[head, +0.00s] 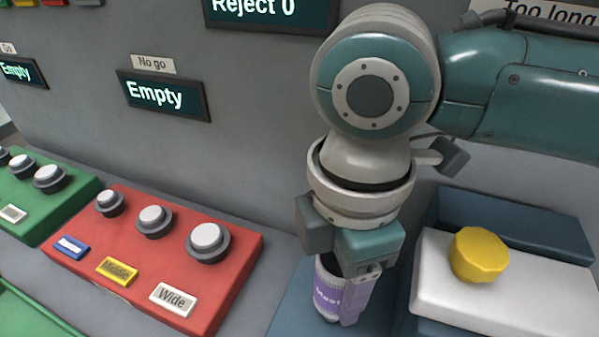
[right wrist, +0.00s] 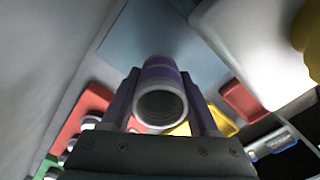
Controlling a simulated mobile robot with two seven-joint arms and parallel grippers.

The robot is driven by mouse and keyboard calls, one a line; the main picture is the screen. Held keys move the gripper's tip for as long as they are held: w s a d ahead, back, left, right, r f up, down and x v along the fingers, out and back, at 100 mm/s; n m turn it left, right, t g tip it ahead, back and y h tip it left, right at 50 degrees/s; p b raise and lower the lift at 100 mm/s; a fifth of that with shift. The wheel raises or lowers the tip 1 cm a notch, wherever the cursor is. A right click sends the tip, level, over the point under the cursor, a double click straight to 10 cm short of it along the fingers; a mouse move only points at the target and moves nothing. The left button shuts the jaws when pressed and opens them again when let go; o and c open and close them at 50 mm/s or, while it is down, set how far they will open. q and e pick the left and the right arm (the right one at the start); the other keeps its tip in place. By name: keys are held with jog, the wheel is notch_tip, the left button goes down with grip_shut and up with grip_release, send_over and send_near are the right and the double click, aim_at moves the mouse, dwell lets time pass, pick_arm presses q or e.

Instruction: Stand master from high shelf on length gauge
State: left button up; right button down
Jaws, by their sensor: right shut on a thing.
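My right gripper (head: 345,285) is shut on the master (head: 326,292), a grey cylinder with a purple label, partly hidden by the fingers. It is about upright over a flat blue surface (head: 290,305); I cannot tell whether it touches that surface. In the right wrist view the master (right wrist: 161,100) sits between both fingers of the right gripper (right wrist: 163,95), its round recessed end facing the camera. I cannot tell for sure which part is the length gauge; a white block (head: 440,285) with a yellow knob (head: 478,255) stands right of the master. My left gripper is not in view.
A red panel (head: 135,260) with grey buttons and a "Wide" label lies left of the master. A green panel (head: 75,205) is farther left. A grey wall with an "Empty" display (head: 160,95) and a "Too long" sign (head: 550,15) rises behind.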

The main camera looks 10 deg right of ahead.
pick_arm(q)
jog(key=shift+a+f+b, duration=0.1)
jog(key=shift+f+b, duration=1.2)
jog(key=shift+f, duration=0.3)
pick_arm(e)
jog(key=shift+f, duration=1.35)
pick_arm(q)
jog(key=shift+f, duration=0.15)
pick_arm(e)
jog(key=shift+f, duration=0.65)
jog(key=shift+c, duration=0.3)
grip_release()
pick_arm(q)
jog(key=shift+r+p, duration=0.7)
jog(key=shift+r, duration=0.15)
pick_arm(e)
notch_tip(320, 180, up, 10)
